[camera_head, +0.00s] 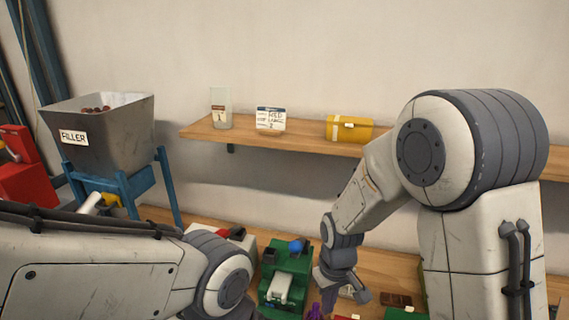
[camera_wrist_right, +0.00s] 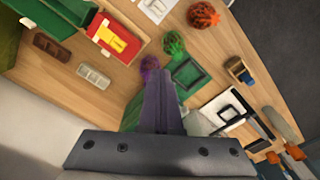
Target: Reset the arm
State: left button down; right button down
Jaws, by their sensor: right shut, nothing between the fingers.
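My right gripper (camera_head: 342,292) hangs over the workbench (camera_head: 384,268), to the right of a green machine (camera_head: 288,284). In the right wrist view its fingers (camera_wrist_right: 164,100) are together with nothing between them. They point out over the wooden bench top. My left arm comes in from the left, and its gripper is not visible in the head view.
A hopper marked FILLER (camera_head: 100,135) stands at the left on a blue frame. A wall shelf (camera_head: 290,140) holds a clear bag, a label card and a yellow container.

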jog(key=s+a+r+n+b, duration=0.1)
jog(key=s+r, duration=0.3)
jog(key=s, duration=0.5)
jog(key=s+a+r+n+b, duration=0.1)
jog(key=s+a+r, duration=0.3)
jog(key=s, duration=0.6)
jog(key=shift+a+r+n+y, duration=0.35)
jog(key=shift+r+n+y, duration=0.05)
jog(key=shift+r+n, duration=0.15)
